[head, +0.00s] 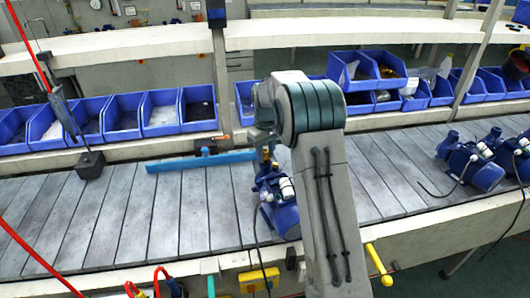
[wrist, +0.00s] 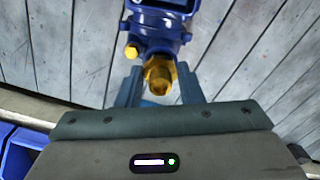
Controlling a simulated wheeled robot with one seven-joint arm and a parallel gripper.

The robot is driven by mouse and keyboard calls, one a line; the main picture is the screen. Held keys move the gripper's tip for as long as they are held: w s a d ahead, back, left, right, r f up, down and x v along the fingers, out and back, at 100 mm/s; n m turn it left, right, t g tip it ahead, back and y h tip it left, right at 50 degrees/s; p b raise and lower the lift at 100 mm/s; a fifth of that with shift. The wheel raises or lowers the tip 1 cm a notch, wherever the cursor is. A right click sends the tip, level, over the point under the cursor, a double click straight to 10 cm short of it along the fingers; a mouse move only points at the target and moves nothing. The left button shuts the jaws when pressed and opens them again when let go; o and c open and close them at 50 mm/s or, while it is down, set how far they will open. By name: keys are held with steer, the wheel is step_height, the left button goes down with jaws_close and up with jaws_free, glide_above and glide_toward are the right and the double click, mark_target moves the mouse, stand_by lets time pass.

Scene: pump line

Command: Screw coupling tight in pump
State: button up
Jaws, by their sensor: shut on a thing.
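The blue pump (head: 280,212) lies on the slatted conveyor, just left of my arm, and is partly hidden by it. My gripper (wrist: 160,80) is shut on the coupling, one finger on each side. How far the thread is in cannot be told. In the head view my gripper is mostly hidden by my arm.
A blue bar-shaped tool (head: 200,161) lies on the conveyor to the left. More pumps (head: 470,163) with cables stand at the right. Blue bins (head: 118,118) line the back shelf. A dark block (head: 90,164) hangs on a red line at the left. Bare slats lie between.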

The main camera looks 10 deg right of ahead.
steer(key=shift+f, duration=0.2)
steer(key=o, duration=1.1)
steer(key=shift+r+p, duration=2.05)
steer(key=shift+r, duration=1)
step_height(320, 180, up, 14)
steer(key=shift+f+b, duration=0.1)
steer(key=shift+b, duration=0.75)
